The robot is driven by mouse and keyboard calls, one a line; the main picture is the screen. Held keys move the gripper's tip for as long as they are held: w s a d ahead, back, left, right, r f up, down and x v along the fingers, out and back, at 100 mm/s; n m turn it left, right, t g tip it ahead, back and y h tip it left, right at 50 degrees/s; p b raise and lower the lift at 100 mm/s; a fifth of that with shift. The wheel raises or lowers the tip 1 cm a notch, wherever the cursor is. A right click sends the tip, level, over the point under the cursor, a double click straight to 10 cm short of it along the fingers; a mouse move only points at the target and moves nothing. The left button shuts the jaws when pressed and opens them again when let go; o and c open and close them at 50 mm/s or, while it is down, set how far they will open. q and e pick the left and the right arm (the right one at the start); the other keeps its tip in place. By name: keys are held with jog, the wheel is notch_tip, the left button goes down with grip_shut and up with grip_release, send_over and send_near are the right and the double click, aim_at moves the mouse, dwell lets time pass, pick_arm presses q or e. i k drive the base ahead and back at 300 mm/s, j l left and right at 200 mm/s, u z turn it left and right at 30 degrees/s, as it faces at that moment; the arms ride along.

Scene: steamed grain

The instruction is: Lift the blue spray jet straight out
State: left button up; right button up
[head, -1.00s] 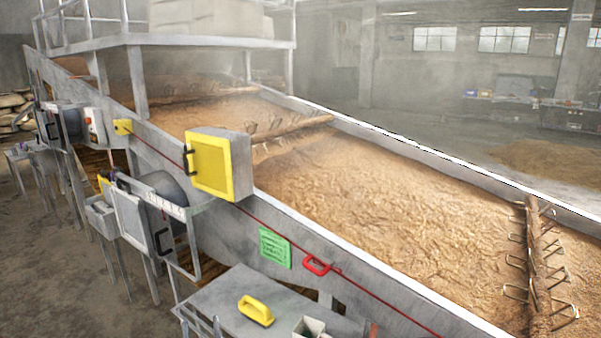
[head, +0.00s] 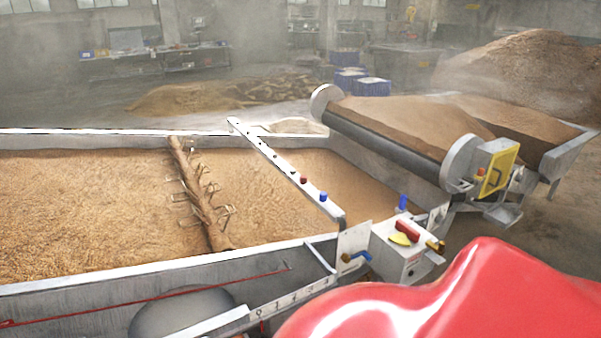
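A pale metal bar (head: 262,150) with several small fittings reaches out over the grain bed. A small blue jet (head: 323,196) stands upright near its near end, and a small red jet (head: 303,180) stands just beyond it. Another blue upright piece (head: 403,202) stands at the bed's near right corner, behind the grey control box. A blue and brass fitting (head: 355,257) sits on the plate at the near end of the bar. Neither of my grippers is in view.
A large glossy red shape (head: 460,300) fills the lower right, very close; I cannot tell what it is. A grey box (head: 402,255) with a red and yellow switch stands beside the bed wall. A spiked wooden roller (head: 200,195) crosses the grain (head: 80,210).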

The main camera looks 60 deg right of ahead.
aim_at(323, 195)
jog(key=z, duration=2.15)
